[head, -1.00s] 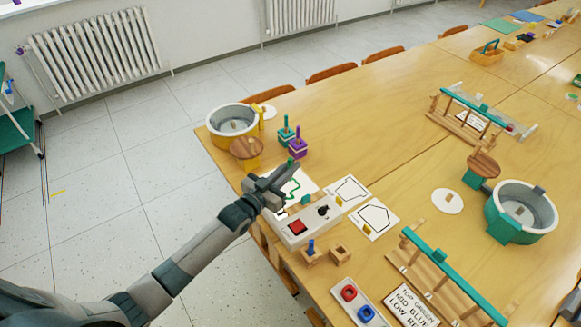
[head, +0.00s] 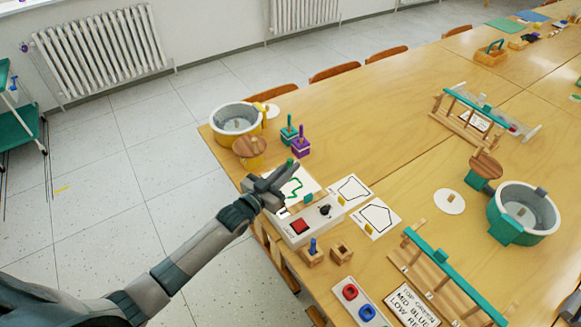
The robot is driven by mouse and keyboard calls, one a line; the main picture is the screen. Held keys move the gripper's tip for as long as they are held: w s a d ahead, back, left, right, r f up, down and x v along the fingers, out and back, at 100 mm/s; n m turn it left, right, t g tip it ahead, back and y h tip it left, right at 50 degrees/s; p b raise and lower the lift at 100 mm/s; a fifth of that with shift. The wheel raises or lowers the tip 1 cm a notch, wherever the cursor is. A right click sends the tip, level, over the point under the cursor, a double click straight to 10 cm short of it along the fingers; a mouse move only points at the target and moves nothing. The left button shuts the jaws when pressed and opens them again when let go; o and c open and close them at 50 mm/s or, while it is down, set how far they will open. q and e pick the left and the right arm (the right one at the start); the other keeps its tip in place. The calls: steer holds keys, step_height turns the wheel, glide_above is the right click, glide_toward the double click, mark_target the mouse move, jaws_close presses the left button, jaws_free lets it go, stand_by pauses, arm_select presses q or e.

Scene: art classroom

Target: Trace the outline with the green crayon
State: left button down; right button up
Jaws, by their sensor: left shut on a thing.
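My left gripper (head: 273,184) is shut on the green crayon (head: 290,162), and only the crayon's green end shows above the fingers. The gripper is over the left part of a white sheet (head: 309,183) near the table's left edge. A green line (head: 297,189) runs on this sheet to the right of the fingers. The crayon's lower tip and the sheet's left part are hidden by the gripper, so I cannot tell whether the tip touches paper. My right gripper is not in view.
A white box with a red button (head: 299,226) stands just in front of the sheet. Two sheets with black outlines, one here (head: 351,190) and one here (head: 377,217), lie to the right. Green and purple peg stands (head: 300,146) and a yellow tub (head: 236,119) stand behind.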

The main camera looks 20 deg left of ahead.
arm_select(q)
steer(key=shift+s+a+p, duration=0.35)
steer(key=shift+s+a, duration=0.1)
steer(key=shift+s, duration=0.05)
stand_by(0.9)
steer(key=shift+a, duration=0.2)
stand_by(0.6)
steer(key=shift+w+a+b, duration=0.3)
steer(key=shift+w+a, duration=0.3)
steer(key=shift+a, duration=0.25)
stand_by(1.3)
steer(key=shift+r, duration=0.1)
stand_by(0.6)
steer(key=shift+r+p, duration=1.8)
steer(key=shift+r, duration=0.1)
